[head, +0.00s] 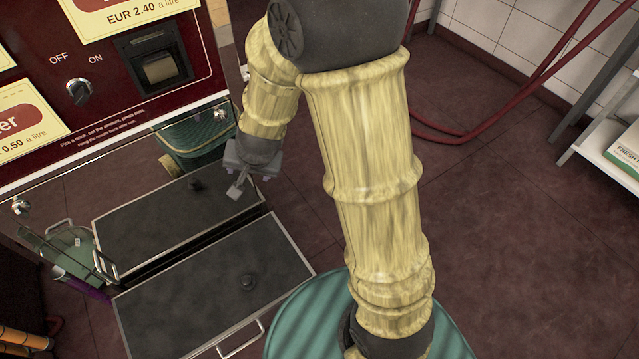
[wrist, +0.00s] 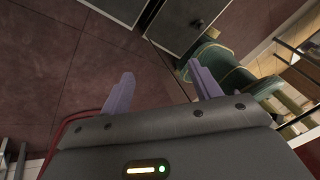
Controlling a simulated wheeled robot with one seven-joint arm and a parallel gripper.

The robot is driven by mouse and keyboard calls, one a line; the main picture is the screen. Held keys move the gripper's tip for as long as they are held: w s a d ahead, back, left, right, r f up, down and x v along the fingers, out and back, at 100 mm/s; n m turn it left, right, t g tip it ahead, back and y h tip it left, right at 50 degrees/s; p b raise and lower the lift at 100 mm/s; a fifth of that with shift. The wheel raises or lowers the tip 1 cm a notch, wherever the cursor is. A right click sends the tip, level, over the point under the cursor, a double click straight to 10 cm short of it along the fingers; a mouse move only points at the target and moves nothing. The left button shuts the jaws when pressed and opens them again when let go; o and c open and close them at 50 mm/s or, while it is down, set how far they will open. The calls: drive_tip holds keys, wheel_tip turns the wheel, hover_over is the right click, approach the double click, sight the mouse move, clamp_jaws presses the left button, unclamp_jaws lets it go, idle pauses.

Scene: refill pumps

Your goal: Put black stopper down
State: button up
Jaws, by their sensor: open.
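The black stopper (head: 248,282) is a small dark knob standing on the dark drip tray (head: 170,322), right of the tray's middle. My gripper (head: 238,190) is above and beyond it in the head view, apart from it. The wrist view shows the two grey-purple fingers (wrist: 162,92) spread wide with nothing between them. A small dark knob (wrist: 197,23) shows on a dark panel at the top of the wrist view; I cannot tell if it is the stopper or its reflection.
The shiny machine front (head: 150,150) mirrors the tray, the stopper and my green base. The tray has a metal rim and a front handle (head: 241,339). Red hoses (head: 480,128) and a white shelf (head: 605,150) stand at the right. The floor between is clear.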

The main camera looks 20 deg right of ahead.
drive_tip(key=s+d+r+n+g+h, duration=0.1)
drive_tip(key=s+d+r+n, duration=0.1)
drive_tip(key=s+d, duration=0.4)
drive_tip(key=s+d+r+n+g, duration=0.1)
drive_tip(key=s+d+r+n, duration=0.1)
drive_tip(key=s+d, duration=0.4)
drive_tip(key=shift+d+n+h, duration=0.15)
drive_tip(key=shift+n+h, duration=0.25)
drive_tip(key=shift+n, duration=0.1)
drive_tip(key=shift+s, duration=0.1)
drive_tip(key=w+p+v, duration=0.2)
drive_tip(key=p+v, duration=0.9)
drive_tip(key=w+r+p+v, duration=0.1)
drive_tip(key=w+p+v, duration=0.2)
drive_tip(key=p+v, duration=0.8)
drive_tip(key=w+r+p+v, duration=0.1)
drive_tip(key=w+p+v, duration=0.2)
drive_tip(key=p+v, duration=0.9)
drive_tip(key=shift+w+p, duration=0.15)
drive_tip(key=shift+p, duration=0.35)
